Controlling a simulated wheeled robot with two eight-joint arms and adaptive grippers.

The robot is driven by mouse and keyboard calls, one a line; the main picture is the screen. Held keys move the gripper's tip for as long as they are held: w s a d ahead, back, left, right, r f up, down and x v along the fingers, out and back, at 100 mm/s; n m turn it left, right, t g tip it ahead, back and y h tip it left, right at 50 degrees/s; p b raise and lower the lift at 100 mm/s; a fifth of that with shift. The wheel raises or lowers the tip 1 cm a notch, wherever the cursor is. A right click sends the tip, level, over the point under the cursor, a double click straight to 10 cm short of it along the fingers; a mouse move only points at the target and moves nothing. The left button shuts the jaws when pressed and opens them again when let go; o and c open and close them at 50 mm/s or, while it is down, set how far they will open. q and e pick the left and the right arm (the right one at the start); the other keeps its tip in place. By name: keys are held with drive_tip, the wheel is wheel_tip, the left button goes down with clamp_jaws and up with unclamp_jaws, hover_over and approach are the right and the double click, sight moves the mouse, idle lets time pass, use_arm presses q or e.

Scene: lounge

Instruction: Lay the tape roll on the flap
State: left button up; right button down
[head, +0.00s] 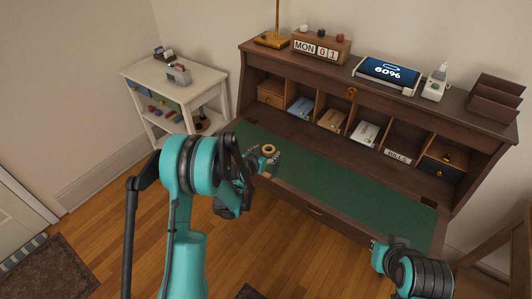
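The flap (330,190) is the green-topped, dark-edged writing surface folded down at the front of the brown desk. A tan ring, the tape roll (268,149), shows at the fingertips of my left gripper (267,158), over the left part of the flap. The fingers look shut on the roll, and their lower parts are partly hidden by my own wrist. My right gripper (377,250) is by the front edge of the flap at the lower right. Its fingers are too small and turned away to tell open from shut.
Above the flap, the desk has pigeonholes with envelopes, a BILLS label (397,156) and small drawers. On top stand a date block (320,47), a 60% tablet (387,72) and a letter rack (495,101). A white shelf cart (205,82) stands left. The flap's middle is clear.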

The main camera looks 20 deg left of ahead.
use_arm(q)
drive_tip(key=shift+s+r, duration=0.3)
drive_tip(key=p+v, duration=0.3)
drive_tip(key=v, duration=0.4)
drive_tip(key=shift+r, duration=0.1)
drive_tip(key=s+d+r+g+b, duration=0.1)
drive_tip(key=s+d+r+g, duration=0.25)
drive_tip(key=s+r, duration=0.8)
drive_tip(key=s+r+n+g+y, duration=0.1)
drive_tip(key=s+g+y, duration=0.1)
drive_tip(key=s, duration=1.6)
drive_tip(key=shift+s+n, duration=0.35)
drive_tip(key=shift+n, duration=0.05)
